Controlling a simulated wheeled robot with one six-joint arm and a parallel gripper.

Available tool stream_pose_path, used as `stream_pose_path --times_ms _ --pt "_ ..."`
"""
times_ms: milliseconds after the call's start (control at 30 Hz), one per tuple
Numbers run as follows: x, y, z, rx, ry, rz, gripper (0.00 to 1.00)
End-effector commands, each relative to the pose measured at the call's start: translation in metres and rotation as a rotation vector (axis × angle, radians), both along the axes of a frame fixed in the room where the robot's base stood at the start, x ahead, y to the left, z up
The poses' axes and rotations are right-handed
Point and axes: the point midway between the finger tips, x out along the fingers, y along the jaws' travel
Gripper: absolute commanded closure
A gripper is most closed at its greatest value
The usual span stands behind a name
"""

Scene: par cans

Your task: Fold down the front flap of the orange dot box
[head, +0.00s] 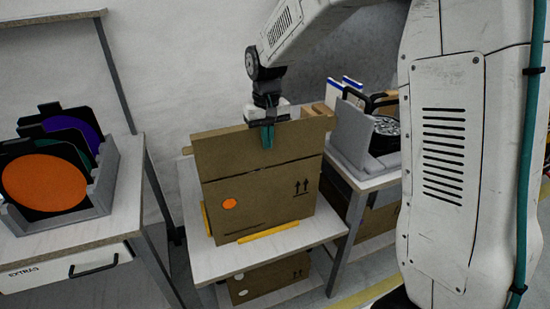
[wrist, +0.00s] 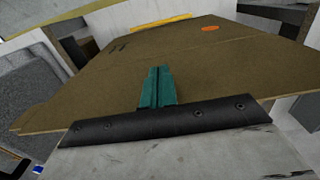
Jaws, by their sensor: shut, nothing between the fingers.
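The orange dot box (head: 280,207) is a brown cardboard box on a small white table, with an orange dot and two printed arrows on its front. Its front flap (head: 225,160) stands upright above a dark crease, in line with the front face. My gripper (head: 267,137) is shut, its teal fingers pointing down in front of the upper part of the flap. In the wrist view the teal fingers (wrist: 157,88) are together against or just above the brown flap (wrist: 200,70); I cannot tell if they touch. The box's inside is hidden behind the flap.
Yellow strips (head: 268,232) lie along the box's base on the white table (head: 215,265). A grey tray (head: 105,180) with coloured discs stands on the left shelf. A grey holder with a black lamp (head: 385,130) stands at right. Another box (head: 265,278) sits below.

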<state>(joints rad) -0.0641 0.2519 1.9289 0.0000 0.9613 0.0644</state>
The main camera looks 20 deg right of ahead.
Motion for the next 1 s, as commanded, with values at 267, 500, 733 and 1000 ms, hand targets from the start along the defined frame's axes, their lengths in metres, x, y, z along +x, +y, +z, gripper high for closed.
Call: stream_pose_path --times_ms 267,500,733,1000 --pt "0.023 0.0 0.0 0.0 0.0 0.0 1.0" --pt "0.042 0.0 0.0 0.0 -0.001 0.0 1.0" --pt "0.061 0.0 0.0 0.0 0.0 0.0 1.0" --pt "0.082 0.0 0.0 0.0 0.0 0.0 1.0"
